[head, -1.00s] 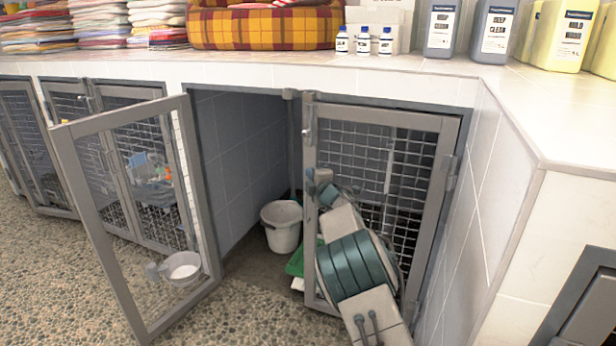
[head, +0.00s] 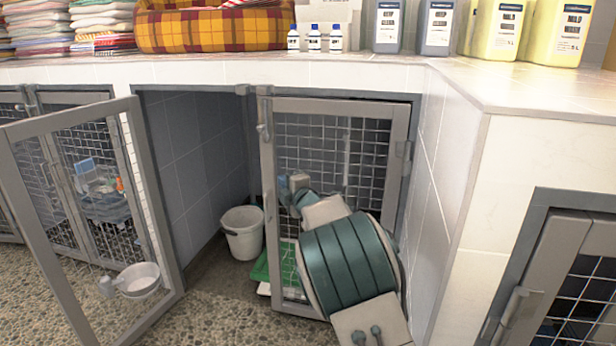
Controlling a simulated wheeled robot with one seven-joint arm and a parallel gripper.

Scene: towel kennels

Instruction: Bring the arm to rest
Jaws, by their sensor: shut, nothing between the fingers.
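My arm, with wide teal bands, reaches from the bottom of the head view up in front of the right kennel door (head: 390,240). Its small far end, with my gripper (head: 284,188), shows against the mesh of that door, small and partly hidden by the arm. The gripper is shut and empty. Whether it touches the mesh I cannot tell.
The left kennel door (head: 160,215) stands open towards me, with a white bowl (head: 139,280) on it. A white bucket (head: 243,235) and a green tray (head: 261,268) are inside. Above is a tiled counter (head: 210,72) with towels, a plaid bed and bottles. Another kennel door (head: 525,290) is at right.

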